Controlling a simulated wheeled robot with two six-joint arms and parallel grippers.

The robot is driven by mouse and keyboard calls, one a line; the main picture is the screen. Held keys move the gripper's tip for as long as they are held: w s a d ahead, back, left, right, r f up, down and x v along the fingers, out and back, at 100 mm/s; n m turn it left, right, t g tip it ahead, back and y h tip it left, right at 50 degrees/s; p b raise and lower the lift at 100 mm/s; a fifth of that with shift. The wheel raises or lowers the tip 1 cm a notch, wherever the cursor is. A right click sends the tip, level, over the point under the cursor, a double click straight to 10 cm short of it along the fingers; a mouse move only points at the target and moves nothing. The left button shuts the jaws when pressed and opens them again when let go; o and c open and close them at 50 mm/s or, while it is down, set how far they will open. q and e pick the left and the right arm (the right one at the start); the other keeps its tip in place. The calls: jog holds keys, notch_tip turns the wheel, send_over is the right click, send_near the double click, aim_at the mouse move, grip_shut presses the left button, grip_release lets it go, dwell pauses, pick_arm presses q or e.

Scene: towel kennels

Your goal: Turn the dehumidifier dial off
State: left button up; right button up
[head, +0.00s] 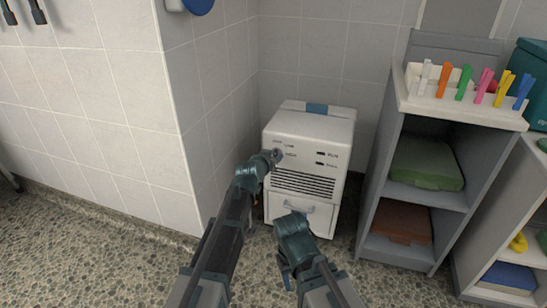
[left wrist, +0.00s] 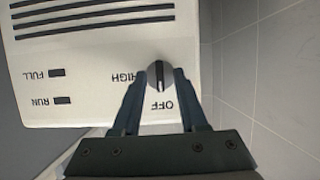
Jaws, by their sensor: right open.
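The white dehumidifier (head: 312,130) stands on the floor in the corner, with vent slots and a drawer below its panel. Its small round dial (left wrist: 160,75) shows in the left wrist view between the OFF and HIGH labels; its pale line lies along the direction of the OFF label. My left gripper (head: 277,156) is at the panel's upper left. In the left wrist view its two fingers (left wrist: 160,82) flank the dial and appear to touch both sides. My right gripper (head: 287,276) is open and low in front of the drawer.
A grey shelf unit (head: 375,165) with a tray of coloured pegs (head: 460,105) on top stands close at right. A tiled wall corner (head: 180,120) is close on the left. Speckled floor (head: 110,255) is clear at lower left.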

pick_arm(q)
jog(key=p+v, duration=0.5)
jog(key=v, duration=0.8)
jog(key=shift+s, duration=0.35)
jog(key=shift+a+r, duration=0.1)
jog(key=shift+a, duration=0.05)
jog(key=s+d+f+m+g+p, duration=0.1)
jog(key=s+d+f+g+p, duration=0.15)
jog(key=s+g+p, duration=0.7)
jog(key=s+a+r+g+y+p, duration=0.1)
jog(key=s+a+g+y+p, duration=0.15)
jog(key=s, duration=0.65)
jog(key=s+a+r+g+y+p, duration=0.1)
jog(key=s+r+y+p, duration=0.15)
jog(key=s, duration=0.55)
notch_tip(320, 180, up, 37)
jog(key=p, duration=3.7)
jog(key=shift+s+a+n, duration=0.3)
jog(key=shift+s+a, duration=0.05)
jog(key=shift+s, duration=0.05)
